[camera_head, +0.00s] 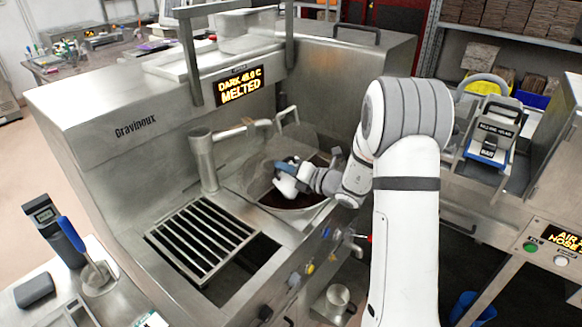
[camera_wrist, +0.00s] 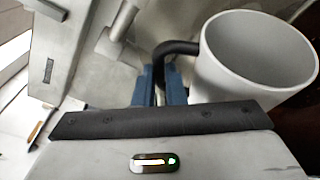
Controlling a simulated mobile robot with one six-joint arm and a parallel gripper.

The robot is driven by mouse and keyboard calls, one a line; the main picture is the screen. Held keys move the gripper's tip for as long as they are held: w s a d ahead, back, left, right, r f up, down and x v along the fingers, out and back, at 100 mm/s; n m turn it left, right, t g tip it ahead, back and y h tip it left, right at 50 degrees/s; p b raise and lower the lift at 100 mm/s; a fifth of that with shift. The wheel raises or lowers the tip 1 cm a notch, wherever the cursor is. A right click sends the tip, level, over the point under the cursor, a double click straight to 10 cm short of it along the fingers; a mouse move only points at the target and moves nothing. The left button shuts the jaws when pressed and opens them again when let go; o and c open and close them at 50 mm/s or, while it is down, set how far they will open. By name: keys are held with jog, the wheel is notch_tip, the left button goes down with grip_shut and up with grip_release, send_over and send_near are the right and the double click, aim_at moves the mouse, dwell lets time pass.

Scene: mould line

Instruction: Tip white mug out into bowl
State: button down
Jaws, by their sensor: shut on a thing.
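The white mug (camera_head: 284,186) is over the left part of the round bowl (camera_head: 318,213) in the steel machine. The bowl holds a dark brown liquid. My gripper (camera_head: 288,166) is shut on the mug's handle, above the bowl. In the wrist view, the blue fingers of my gripper (camera_wrist: 160,88) close on the black handle, left of the white mug (camera_wrist: 240,85). The mug's open mouth faces the wrist camera and its visible inside wall is bare. Its bottom is hidden. The mug looks tilted in the head view, but its exact angle is unclear.
A steel spout (camera_head: 204,160) stands left of the bowl, beside a slatted grate (camera_head: 200,240). A display (camera_head: 240,86) above reads MELTED. Knobs line the machine's front.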

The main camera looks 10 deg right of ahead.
aim_at(285, 189)
jog(key=shift+s+a+f+n+b, duration=0.1)
jog(key=shift+a+f+n+b, duration=0.25)
jog(key=shift+f, duration=0.2)
jog(key=f+n+b, duration=0.1)
jog(key=f+n+h+b, duration=0.1)
jog(key=f+b, duration=0.1)
jog(key=a+f+n+h+b, duration=0.1)
jog(key=b, duration=0.1)
jog(key=shift+s+a+f, duration=0.1)
jog(key=shift+s+f, duration=0.15)
jog(key=shift+s, duration=0.05)
jog(key=shift+w+d+f+n+h+b, duration=0.2)
jog(key=shift+n+h+b, duration=0.4)
jog(key=shift+b, duration=0.7)
jog(key=shift+s+d+f+n+h+b, duration=0.1)
jog(key=shift+f+n+h+b, duration=0.25)
jog(key=shift+n+b, duration=0.7)
jog(key=shift+w+d+f+n+h+b, duration=0.15)
jog(key=shift+n+h+b, duration=0.35)
jog(key=shift+b, duration=1.1)
